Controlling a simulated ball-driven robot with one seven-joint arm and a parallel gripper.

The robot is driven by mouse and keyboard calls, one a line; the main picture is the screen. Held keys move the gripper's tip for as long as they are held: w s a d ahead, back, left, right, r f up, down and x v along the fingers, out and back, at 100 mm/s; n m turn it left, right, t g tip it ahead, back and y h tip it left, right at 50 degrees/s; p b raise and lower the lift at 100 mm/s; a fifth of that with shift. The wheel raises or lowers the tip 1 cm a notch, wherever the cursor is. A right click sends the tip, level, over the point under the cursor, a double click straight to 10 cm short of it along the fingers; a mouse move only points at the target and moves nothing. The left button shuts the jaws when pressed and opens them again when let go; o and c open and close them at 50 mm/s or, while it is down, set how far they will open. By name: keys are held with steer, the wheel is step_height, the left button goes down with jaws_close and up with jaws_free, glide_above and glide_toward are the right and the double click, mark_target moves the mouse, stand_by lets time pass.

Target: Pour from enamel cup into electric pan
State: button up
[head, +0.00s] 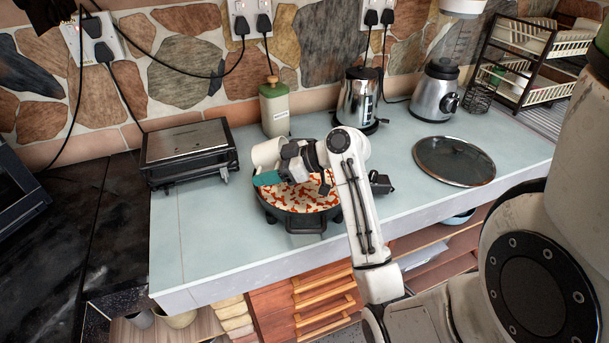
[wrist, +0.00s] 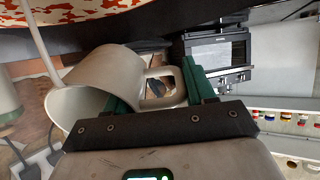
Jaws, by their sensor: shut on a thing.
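The white enamel cup (head: 267,152) is tilted over the back left of the electric pan (head: 291,222). My gripper (head: 272,178) is shut on it with its teal fingers; in the wrist view the fingers (wrist: 158,88) are at the cup's handle. The wrist view shows the cup (wrist: 105,75) on its side, mouth facing left. A thin pale stream (wrist: 40,45) runs between the cup's mouth and the pan. The pan (head: 305,225) holds red and white patchy contents, which also show at the top of the wrist view. The cup's inside is mostly hidden.
A contact grill (head: 186,152) stands left of the pan. A green-topped bottle (head: 274,108) stands behind it. A kettle (head: 358,100) and a blender (head: 436,90) stand along the wall. A glass lid (head: 453,162) lies at right. The counter's front left is clear.

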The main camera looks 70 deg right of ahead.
steer(key=shift+s+f+t+b, duration=0.2)
steer(key=shift+t+b, duration=0.4)
steer(key=shift+b, duration=0.4)
steer(key=shift+s+r, duration=0.1)
steer(key=shift+r, duration=0.1)
steer(key=shift+s+d+r+t, duration=0.2)
steer(key=shift+s+r+t, duration=0.6)
steer(key=shift+r, duration=0.1)
steer(key=shift+s+d+r+t+y+b, duration=0.1)
steer(key=shift+s+r+t+y+b, duration=0.2)
steer(key=shift+t+b, duration=1.1)
steer(key=shift+s+r+t+y+b, duration=0.2)
steer(key=shift+y+b, duration=0.1)
steer(key=shift+b, duration=2.25)
steer(key=shift+r, duration=0.4)
steer(key=shift+s+r+t+b, duration=0.2)
steer(key=shift+r+t+b, duration=0.3)
steer(key=shift+r, duration=0.2)
steer(key=shift+s+r+t+b, duration=0.15)
steer(key=shift+r+t+b, duration=0.25)
steer(key=shift+r+b, duration=0.25)
steer(key=shift+s+d+r+t+y+b, duration=0.15)
steer(key=shift+r+t+b, duration=0.3)
steer(key=shift+b, duration=0.45)
steer(key=shift+s+r+t+y+b, duration=0.2)
steer(key=shift+r+t+b, duration=0.2)
steer(key=shift+b, duration=0.5)
steer(key=shift+s+r+b, duration=0.1)
steer(key=shift+r+b, duration=0.25)
steer(key=shift+r, duration=0.1)
